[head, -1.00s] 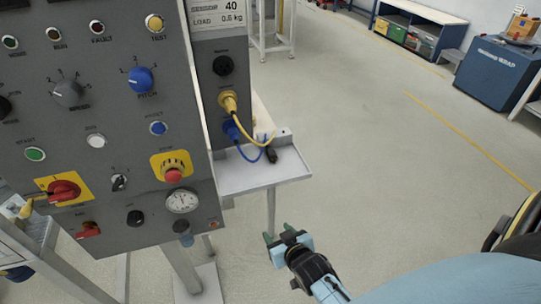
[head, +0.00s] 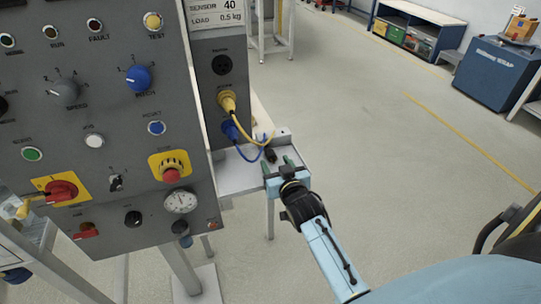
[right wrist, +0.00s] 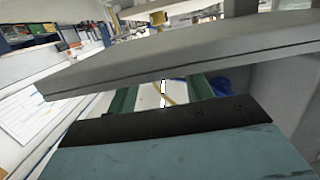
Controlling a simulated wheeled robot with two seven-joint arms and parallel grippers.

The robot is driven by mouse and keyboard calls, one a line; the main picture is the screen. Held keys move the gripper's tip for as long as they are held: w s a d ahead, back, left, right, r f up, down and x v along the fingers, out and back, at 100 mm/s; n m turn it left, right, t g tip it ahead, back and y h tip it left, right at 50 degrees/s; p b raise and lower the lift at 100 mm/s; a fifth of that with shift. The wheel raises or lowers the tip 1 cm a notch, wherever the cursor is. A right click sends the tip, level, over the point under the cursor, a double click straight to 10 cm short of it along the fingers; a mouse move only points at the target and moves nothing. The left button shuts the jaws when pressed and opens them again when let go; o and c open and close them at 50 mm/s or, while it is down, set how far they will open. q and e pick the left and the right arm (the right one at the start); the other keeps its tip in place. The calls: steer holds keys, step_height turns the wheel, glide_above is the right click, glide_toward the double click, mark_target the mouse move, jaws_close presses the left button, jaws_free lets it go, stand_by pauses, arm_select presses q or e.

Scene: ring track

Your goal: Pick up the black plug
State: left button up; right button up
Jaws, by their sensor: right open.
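The black plug (head: 271,155) lies on a small grey shelf (head: 232,180) beside the control panel in the head view. My right gripper (head: 278,165) is open, its two green fingers at the shelf's front, just short of the plug. They look apart from it, but their height relative to the shelf is hard to tell. In the right wrist view the shelf's slab (right wrist: 215,62) crosses in front of the green fingers (right wrist: 160,95) and hides their tips. I cannot make out the plug there. My left gripper is not in view.
A yellow plug (head: 228,102) and a blue plug (head: 230,130) sit in panel sockets, their cables hanging near the black plug. A round black socket (head: 221,65) above is empty. The control panel (head: 100,120) stands close at left. Open floor (head: 370,130) lies to the right.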

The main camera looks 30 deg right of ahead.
mark_target(273, 157)
steer(key=b+x, duration=0.1)
steer(key=x, duration=0.4)
steer(key=shift+d+f, duration=0.1)
steer(key=shift+d, duration=0.05)
steer(key=c, duration=1)
steer(key=shift+c, duration=0.2)
